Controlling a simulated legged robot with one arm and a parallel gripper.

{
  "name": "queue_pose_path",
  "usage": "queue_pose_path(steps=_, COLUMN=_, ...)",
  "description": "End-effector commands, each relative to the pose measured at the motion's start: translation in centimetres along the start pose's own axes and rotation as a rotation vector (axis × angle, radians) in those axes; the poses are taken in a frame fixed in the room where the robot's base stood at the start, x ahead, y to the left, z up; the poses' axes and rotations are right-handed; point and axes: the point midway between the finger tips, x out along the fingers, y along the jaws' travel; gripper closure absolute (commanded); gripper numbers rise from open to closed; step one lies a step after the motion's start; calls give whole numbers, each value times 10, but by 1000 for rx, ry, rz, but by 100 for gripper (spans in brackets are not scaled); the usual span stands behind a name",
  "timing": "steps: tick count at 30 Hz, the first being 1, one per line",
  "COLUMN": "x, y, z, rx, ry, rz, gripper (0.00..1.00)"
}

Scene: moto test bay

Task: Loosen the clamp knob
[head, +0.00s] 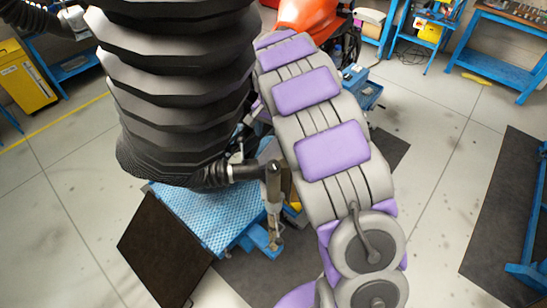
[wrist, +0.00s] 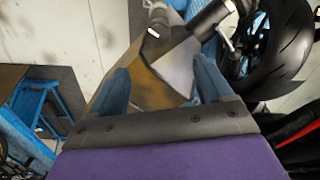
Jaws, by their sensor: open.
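My gripper (wrist: 162,85) shows in the wrist view as two blue fingers on a grey bar with a purple body below. The fingers are apart, and a tan and grey flat-sided part (wrist: 165,72) shows in the gap beyond them; I cannot tell whether they touch it. A dark cylindrical piece (wrist: 205,18) with a silver lever (wrist: 229,42) lies past the fingertips. I cannot tell for certain which part is the clamp knob. In the head view a dark upright fitting (head: 273,185) stands by the blue ridged plate (head: 215,215); my gripper is hidden there.
A large black ribbed hose (head: 180,95) fills the upper left of the head view. A black tyre (wrist: 275,50) is close on the right in the wrist view. An orange motorcycle body (head: 305,14) is at the back.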

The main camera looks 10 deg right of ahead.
Motion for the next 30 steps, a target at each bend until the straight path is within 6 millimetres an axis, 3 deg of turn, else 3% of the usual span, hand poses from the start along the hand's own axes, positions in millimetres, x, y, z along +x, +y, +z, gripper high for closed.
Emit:
queue_pose_path(steps=10, x=70, y=11, z=-8, rx=1, ry=-11, rz=-5, gripper=21)
queue_pose_path(steps=18, x=120, y=6, z=-4, rx=-1, ry=-8, rz=-2, gripper=21)
queue_pose_path(steps=24, x=142, y=2, z=-3, rx=-1, ry=0, rz=-2, gripper=21)
queue_pose_path(steps=30, x=151, y=5, z=-4, rx=0, ry=-3, rz=-4, gripper=21)
